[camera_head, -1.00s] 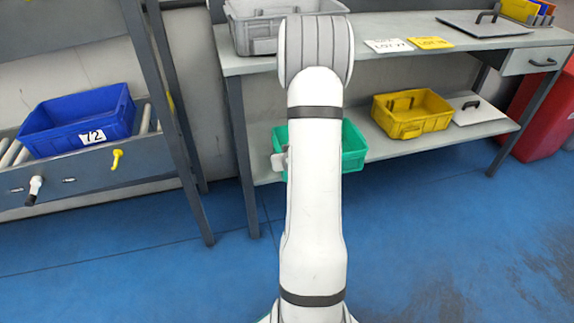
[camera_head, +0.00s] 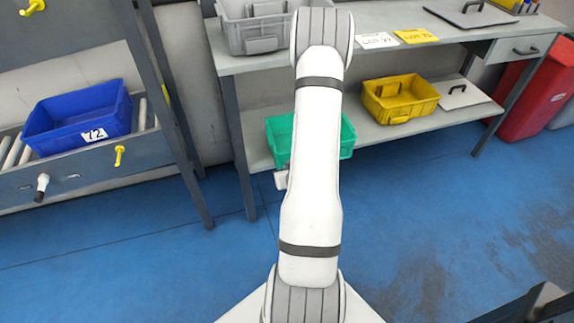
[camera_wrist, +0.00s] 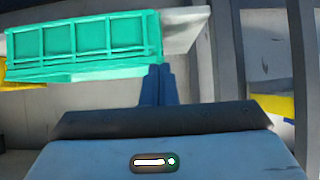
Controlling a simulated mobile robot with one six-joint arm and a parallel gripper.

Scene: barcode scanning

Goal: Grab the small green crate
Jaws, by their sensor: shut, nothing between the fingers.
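The small green crate (camera_head: 279,142) sits on the lower shelf of the grey workbench, partly hidden behind my arm in the head view. In the wrist view the green crate (camera_wrist: 85,40) fills the upper left, with its ribbed side toward me. My gripper (camera_wrist: 157,72) is shut and empty, its dark blue fingers together. The fingertips show just below the crate's right end; I cannot tell whether they touch it.
A yellow crate (camera_head: 400,112) and a grey lid (camera_head: 462,95) lie to the right on the same lower shelf (camera_head: 375,132). A grey crate (camera_head: 262,35) stands on the bench top above. A blue crate (camera_head: 80,125) sits on the left rack. The blue floor in front is clear.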

